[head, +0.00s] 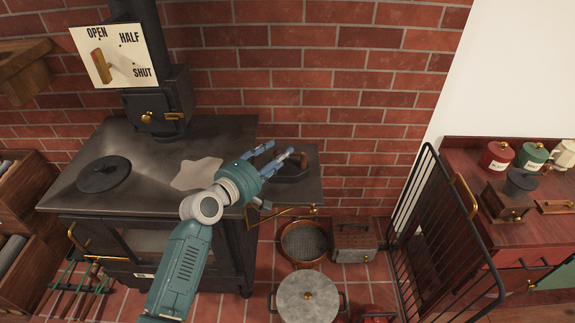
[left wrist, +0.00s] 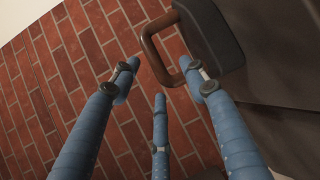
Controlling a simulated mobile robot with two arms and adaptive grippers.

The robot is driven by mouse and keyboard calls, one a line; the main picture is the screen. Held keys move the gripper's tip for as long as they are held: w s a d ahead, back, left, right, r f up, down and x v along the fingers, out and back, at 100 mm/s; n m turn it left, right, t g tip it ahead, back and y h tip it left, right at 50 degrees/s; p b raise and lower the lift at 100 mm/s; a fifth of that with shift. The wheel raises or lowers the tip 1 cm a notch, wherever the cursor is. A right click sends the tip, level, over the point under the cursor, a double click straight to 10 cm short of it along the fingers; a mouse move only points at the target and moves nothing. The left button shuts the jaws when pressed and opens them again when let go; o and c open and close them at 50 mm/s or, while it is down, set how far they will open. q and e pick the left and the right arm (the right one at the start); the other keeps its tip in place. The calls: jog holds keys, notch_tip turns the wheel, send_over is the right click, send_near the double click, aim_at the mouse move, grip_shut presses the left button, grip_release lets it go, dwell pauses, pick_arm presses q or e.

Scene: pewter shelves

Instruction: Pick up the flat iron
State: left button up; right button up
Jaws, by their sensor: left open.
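The flat iron (head: 292,176) is dark with a brown handle and rests on the side shelf (head: 313,190) at the stove's right end. My left gripper (head: 278,153) is open, its blue fingers reaching over the shelf beside the iron and partly covering it in the head view. In the left wrist view the iron (left wrist: 212,35) is at the top right, with its brown handle loop just beyond the spread fingertips (left wrist: 163,80). Nothing is between the fingers. My right gripper is not in view.
The black stove (head: 130,140) bears a round lid (head: 104,174) and a pale cloth-like patch (head: 196,173). A brick wall rises behind. A brass rail (head: 282,212) fronts the side shelf. Pots (head: 308,298) stand on the floor below, and a black metal guard (head: 440,235) stands to the right.

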aim_at(280, 152)
pick_arm(q)
jog(key=shift+x, duration=1.15)
jog(key=shift+w+d, duration=0.3)
jog(key=shift+w, duration=0.15)
jog(key=shift+s+r, duration=0.1)
grip_shut()
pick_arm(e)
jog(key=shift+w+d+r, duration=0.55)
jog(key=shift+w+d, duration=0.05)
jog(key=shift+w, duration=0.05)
pick_arm(q)
jog(key=shift+r, duration=0.4)
jog(key=shift+w, duration=0.2)
